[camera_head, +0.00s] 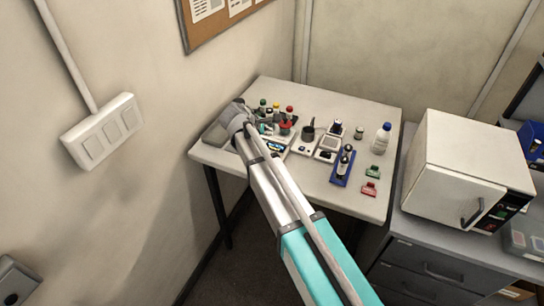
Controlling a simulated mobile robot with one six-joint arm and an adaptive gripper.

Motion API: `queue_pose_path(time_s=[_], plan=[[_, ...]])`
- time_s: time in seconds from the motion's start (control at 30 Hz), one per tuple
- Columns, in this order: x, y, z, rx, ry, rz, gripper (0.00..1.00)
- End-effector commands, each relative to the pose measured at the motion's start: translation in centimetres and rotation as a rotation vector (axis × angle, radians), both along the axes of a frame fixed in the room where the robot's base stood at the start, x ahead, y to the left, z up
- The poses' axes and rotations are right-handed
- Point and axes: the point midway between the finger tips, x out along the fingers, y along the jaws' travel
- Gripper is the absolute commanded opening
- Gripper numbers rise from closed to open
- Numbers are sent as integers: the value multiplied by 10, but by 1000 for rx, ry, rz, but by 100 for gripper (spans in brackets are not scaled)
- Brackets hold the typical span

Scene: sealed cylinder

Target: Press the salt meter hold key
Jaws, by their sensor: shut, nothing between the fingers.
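The salt meter is too small for me to identify with certainty. A small item with blue and white parts (274,146) lies near the left of the white table, partly behind my arm. A pale device with a grey square face (329,143) sits near the table's middle. I cannot make out a hold key on either. My gripper (273,124) is at the table's left side, small and dark, among bottles with coloured caps. It is shut with nothing held. My wrist and arm hide part of the table's left edge.
A blue tray (342,179) holds dark-topped items. A white bottle with a blue cap (383,139), a green item (376,173) and a red item (370,189) stand at the right. A white oven-like box (450,170) stands beside the table. The wall is close on the left.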

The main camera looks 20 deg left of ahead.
Motion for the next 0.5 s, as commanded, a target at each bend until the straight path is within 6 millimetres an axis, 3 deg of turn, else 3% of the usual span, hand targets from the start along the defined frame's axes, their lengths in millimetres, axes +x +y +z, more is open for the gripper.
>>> queue_pose_path(time_s=[0.5], plan=[[-1, 1, -41, 0, 0, 2, 0]])
